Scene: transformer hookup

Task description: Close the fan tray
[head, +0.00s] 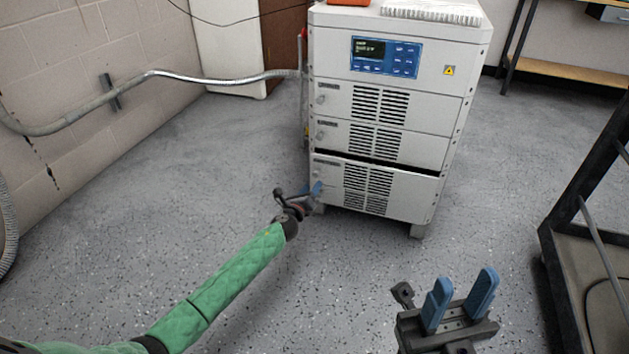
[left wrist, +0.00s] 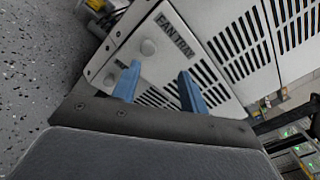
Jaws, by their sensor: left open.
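The fan tray (head: 405,197) is the lowest white drawer of the cabinet, with black vent slots. A dark gap shows along its top edge, and its front stands slightly proud of the panels above. In the left wrist view its label reads FAN TRAY (left wrist: 176,36), beside a round knob (left wrist: 148,47). My left gripper (head: 313,189) is at the left end of the tray front. In the left wrist view its blue fingers (left wrist: 160,76) are apart and empty, facing the tray front near the knob; contact cannot be told. My right gripper (head: 461,300) is open and empty, low in front.
The white cabinet (head: 330,53) has a blue display panel (head: 387,57) and two more vented panels above the tray. A dark cart (head: 570,225) stands at right. A metal conduit (head: 215,80) runs from the left wall. The floor left of the cabinet is clear.

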